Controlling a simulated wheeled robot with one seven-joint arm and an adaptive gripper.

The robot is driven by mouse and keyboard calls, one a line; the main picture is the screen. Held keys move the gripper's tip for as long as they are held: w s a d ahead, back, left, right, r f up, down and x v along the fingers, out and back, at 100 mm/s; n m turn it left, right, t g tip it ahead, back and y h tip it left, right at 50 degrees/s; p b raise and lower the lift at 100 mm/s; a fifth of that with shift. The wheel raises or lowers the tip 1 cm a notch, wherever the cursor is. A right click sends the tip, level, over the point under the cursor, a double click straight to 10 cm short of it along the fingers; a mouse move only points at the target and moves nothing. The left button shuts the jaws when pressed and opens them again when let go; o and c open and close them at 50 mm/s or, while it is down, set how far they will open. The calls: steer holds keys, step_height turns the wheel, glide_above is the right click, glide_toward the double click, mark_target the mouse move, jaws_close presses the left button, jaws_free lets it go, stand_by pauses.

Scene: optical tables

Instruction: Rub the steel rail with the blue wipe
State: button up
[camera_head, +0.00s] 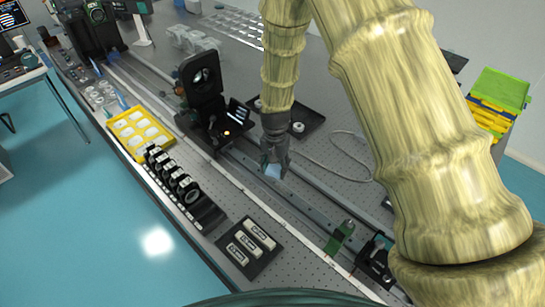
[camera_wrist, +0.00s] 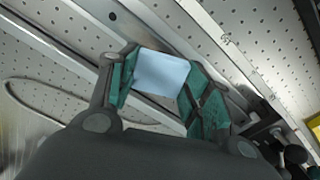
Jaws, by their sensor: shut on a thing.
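My gripper (camera_head: 273,160) is shut on the blue wipe (camera_head: 274,171), a small pale blue piece. In the wrist view the wipe (camera_wrist: 160,72) spans the space between the two green-padded fingers. The steel rail (camera_head: 312,212) runs diagonally along the optical table, from the back left to the front right. My gripper is over the middle stretch of this rail, pointing down. I cannot tell whether the wipe touches the rail. The fingers and the wipe hide part of what lies beneath them.
A black upright mount (camera_head: 203,85) stands on the rail line left of my gripper. A green plate (camera_head: 340,236) stands farther down the rail. A black tray with white blocks (camera_head: 248,248), a row of lens mounts (camera_head: 172,178) and a yellow tray (camera_head: 140,132) line the front edge. A cable (camera_head: 340,172) lies behind.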

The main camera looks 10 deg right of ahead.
steer(key=shift+r+p, duration=0.7)
steer(key=shift+r, duration=0.85)
steer(key=shift+a, duration=0.1)
